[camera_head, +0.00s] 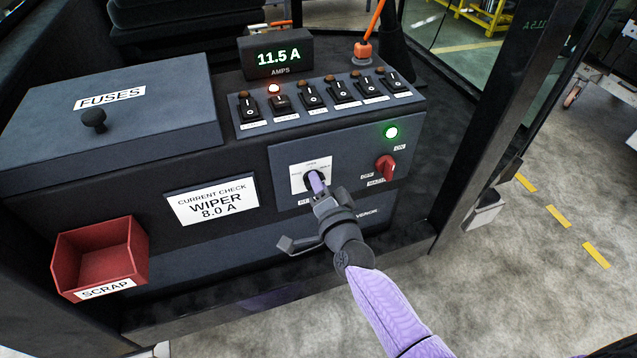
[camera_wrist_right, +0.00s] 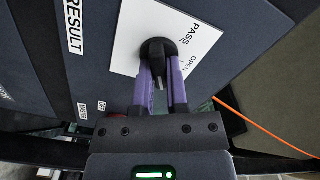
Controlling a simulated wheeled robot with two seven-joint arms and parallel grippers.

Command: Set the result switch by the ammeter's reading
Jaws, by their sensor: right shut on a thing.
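The ammeter (camera_head: 279,55) shows 11.5 A in green digits. The current check card (camera_head: 212,199) reads WIPER 8.0 A. The result switch is a black knob on a white plate (camera_head: 298,180) on the front panel. My right gripper (camera_head: 317,183) is shut on this knob, with purple fingers on either side of it. In the right wrist view the knob (camera_wrist_right: 158,47) shows between the fingertips, with PASS and OPEN printed beside it and a RESULT label (camera_wrist_right: 73,25). The fingers partly cover the knob, and I cannot tell which mark it points at. My left gripper is not in view.
A row of rocker switches (camera_head: 311,95) lies above, with one red lamp (camera_head: 274,88) lit. A red master knob (camera_head: 385,167) sits right, below a lit green lamp (camera_head: 391,133). A fuses lid (camera_head: 110,110) and a red scrap bin (camera_head: 100,255) are at left.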

